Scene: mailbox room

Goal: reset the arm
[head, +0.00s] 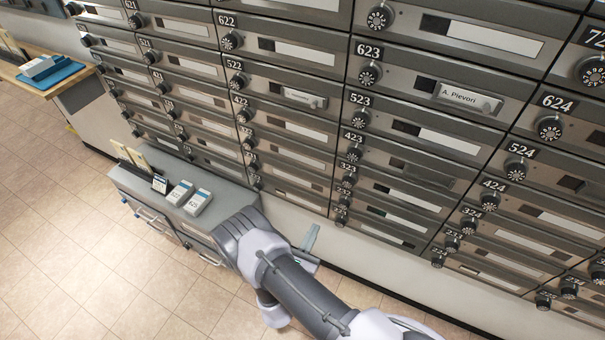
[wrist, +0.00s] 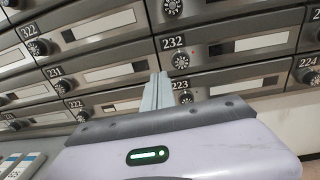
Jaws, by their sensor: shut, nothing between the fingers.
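My arm (head: 300,285) reaches from the bottom right of the head view toward the cabinet in front of the mailbox wall. My gripper (wrist: 160,78) shows in the wrist view as two pale grey fingers pressed together, with nothing between them. The fingers point at the mailbox rows near labels 232 and 223. In the head view the gripper (head: 312,232) is mostly hidden behind my arm, and only a pale tip shows.
A wall of numbered mailboxes (head: 430,140) with dials fills the back. A low grey cabinet (head: 235,190) holds small white-and-blue boxes (head: 197,202). A wooden desk (head: 25,80) with a blue tray (head: 52,76) stands at the far left. Tiled floor (head: 70,230) is clear at the left.

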